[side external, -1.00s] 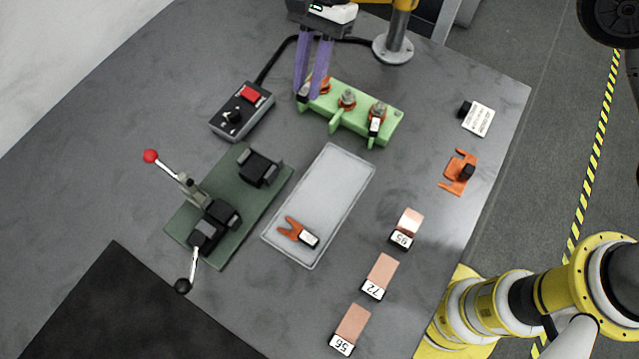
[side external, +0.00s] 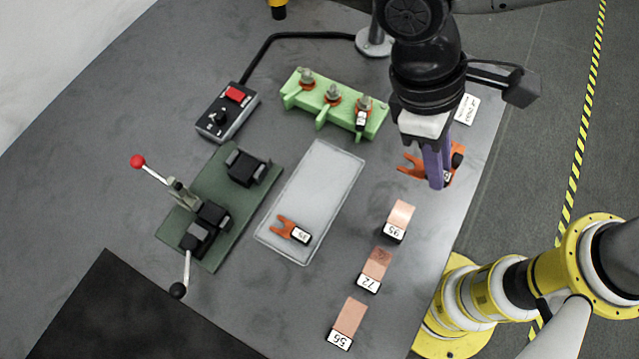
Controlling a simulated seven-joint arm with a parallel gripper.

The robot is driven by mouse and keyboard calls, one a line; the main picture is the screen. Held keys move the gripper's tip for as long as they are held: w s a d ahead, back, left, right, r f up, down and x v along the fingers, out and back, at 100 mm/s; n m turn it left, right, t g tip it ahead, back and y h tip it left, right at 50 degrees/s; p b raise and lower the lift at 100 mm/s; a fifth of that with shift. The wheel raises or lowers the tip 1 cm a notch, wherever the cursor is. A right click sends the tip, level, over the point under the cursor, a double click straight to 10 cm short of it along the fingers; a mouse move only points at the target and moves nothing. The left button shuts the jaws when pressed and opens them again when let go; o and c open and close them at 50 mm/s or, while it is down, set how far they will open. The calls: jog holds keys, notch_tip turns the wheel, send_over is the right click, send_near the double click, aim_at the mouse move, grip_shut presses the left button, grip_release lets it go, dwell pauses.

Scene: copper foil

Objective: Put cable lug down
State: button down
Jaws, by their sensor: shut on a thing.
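My gripper (side external: 438,182), with two long purple fingers pointing down, is at the right side of the table. It is shut on a cable lug (side external: 411,168), an orange forked piece whose prongs point left. A small white label (side external: 447,176) shows by the fingertips. The lug overlaps an orange bracket with a black knob (side external: 458,160), mostly hidden behind the fingers. I cannot tell whether the lug touches the table or bracket. Another orange forked lug (side external: 284,227) labelled 35 lies in the clear tray (side external: 325,170).
A green terminal block (side external: 345,118) with three posts stands at the back, one lug tag on its right post. Copper pieces labelled 95 (side external: 401,214), 72 (side external: 377,262) and 56 (side external: 350,315) lie in front. A green crimping fixture (side external: 225,220) and switch box (side external: 227,112) are left.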

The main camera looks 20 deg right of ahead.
jog(key=w+a+f, duration=0.4)
jog(key=w+a, duration=0.1)
jog(key=a, duration=0.2)
send_over(340, 191)
jog(key=f, duration=0.4)
jog(key=shift+w+a+f, duration=0.25)
jog(key=shift+w+f, duration=0.1)
jog(key=shift+f, duration=0.05)
jog(key=shift+w+a+f, duration=0.2)
jog(key=shift+a+f, duration=0.05)
jog(key=shift+f, duration=1.65)
jog(key=shift+f, duration=0.1)
jog(key=c, duration=0.8)
grip_release()
